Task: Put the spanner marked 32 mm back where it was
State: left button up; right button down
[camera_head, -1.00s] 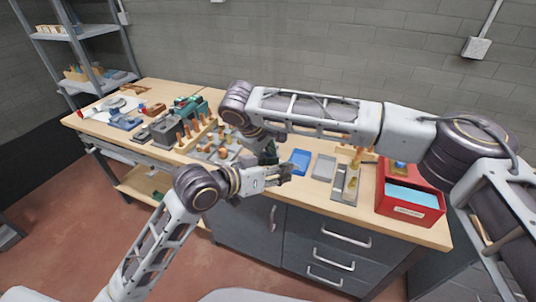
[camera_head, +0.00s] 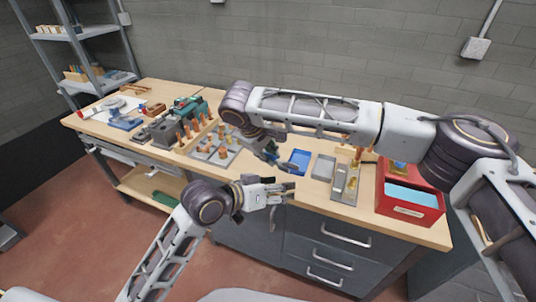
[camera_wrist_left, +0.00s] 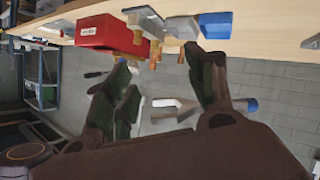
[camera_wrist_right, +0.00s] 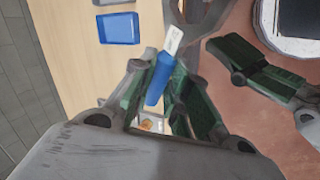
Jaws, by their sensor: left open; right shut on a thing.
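A blue-handled tool (camera_wrist_right: 158,80) with a pale end sits between the green fingers of my right gripper (camera_wrist_right: 165,100); I take it for the spanner. No size mark is legible. In the head view my right gripper (camera_head: 272,153) is shut on it above the bench's front part, and the right arm partly hides it. My left gripper (camera_head: 280,192) is open and empty, lower, in front of the bench edge. Its spread fingers (camera_wrist_left: 165,95) show in the left wrist view, with a grey and blue shape (camera_wrist_left: 172,106) beyond them.
A blue tray (camera_head: 300,157) and a grey tray (camera_head: 323,168) lie close to my right gripper. A holder with brass parts (camera_head: 345,185) and a red box (camera_head: 410,207) stand further right. Fittings and tools crowd the bench's left half.

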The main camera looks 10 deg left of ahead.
pick_arm(q)
jog(key=a+f+n+g+y, duration=0.1)
jog(key=a+f+n+g, duration=0.1)
jog(key=f, duration=1)
jog(key=a+f+n+g+y, duration=0.1)
jog(key=a+f+y, duration=0.1)
jog(key=f, duration=1)
jog(key=s+a+f+n+g+y, duration=0.15)
jog(key=s+f, duration=0.25)
jog(key=f, duration=0.6)
jog(key=s+a+f+g, duration=0.2)
jog(key=s+f, duration=0.1)
jog(key=f, duration=0.7)
jog(key=s+a+f+m+y, duration=0.1)
jog(key=s+a+f, duration=0.3)
jog(key=s+f, duration=0.5)
jog(key=s+a+f+m+g+y, duration=0.1)
jog(key=s+a+f, duration=0.3)
jog(key=s+f, duration=0.5)
jog(key=s+a+f+m+g+y, duration=0.1)
jog(key=s+a+f, duration=0.3)
jog(key=s+f, duration=0.6)
jog(key=shift+s+a+y, duration=0.3)
jog(key=shift+s+y, duration=0.25)
jog(key=shift+s, duration=2.1)
jog(key=shift+w+a, duration=0.1)
